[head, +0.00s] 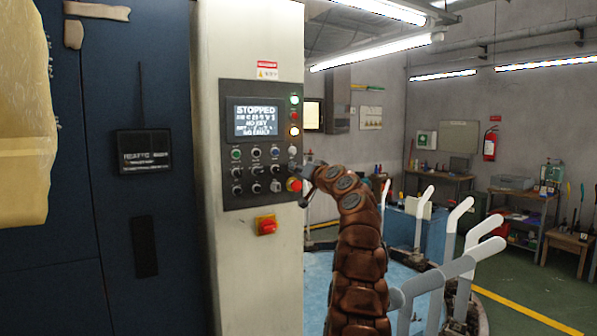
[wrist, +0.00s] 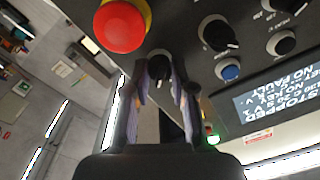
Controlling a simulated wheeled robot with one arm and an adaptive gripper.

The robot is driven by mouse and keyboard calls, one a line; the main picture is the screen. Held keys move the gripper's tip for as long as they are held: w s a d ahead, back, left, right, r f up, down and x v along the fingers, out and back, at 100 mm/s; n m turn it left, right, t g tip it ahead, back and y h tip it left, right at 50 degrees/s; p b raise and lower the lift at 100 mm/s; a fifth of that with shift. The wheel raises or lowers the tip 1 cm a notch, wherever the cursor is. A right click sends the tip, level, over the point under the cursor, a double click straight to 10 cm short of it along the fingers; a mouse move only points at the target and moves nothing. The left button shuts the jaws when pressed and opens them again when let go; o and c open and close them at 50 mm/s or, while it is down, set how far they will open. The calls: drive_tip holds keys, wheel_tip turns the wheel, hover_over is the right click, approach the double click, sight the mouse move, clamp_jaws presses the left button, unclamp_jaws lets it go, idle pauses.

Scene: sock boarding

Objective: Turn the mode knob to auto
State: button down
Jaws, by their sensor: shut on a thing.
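A control panel (head: 232,190) with a lit screen, buttons and knobs is mounted on the pale column. My gripper (head: 303,172) is at the panel's right edge, just above the red emergency stop (head: 294,185). In the wrist view, my gripper (wrist: 160,78) has its two fingers on either side of a small black knob (wrist: 159,67) and is shut on it. The knob's label cannot be read, so I cannot tell its setting. In the head view my gripper largely hides this knob.
The emergency stop (wrist: 120,26) is close beside the fingers in the wrist view. Another black knob (wrist: 218,34) and a blue button (wrist: 228,70) are nearby. The screen (head: 256,121) reads STOPPED. A red-and-yellow switch (head: 267,226) is below the panel. White sock forms (head: 424,205) stand at right.

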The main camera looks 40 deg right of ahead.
drive_tip(key=c, duration=1)
unclamp_jaws()
drive_tip(key=shift+o, duration=0.2)
drive_tip(key=shift+s+r, duration=0.15)
drive_tip(key=s, duration=1.1)
drive_tip(key=shift+s+a+f, duration=0.25)
drive_tip(key=shift+s+f, duration=0.05)
drive_tip(key=shift+s, duration=0.1)
idle(0.4)
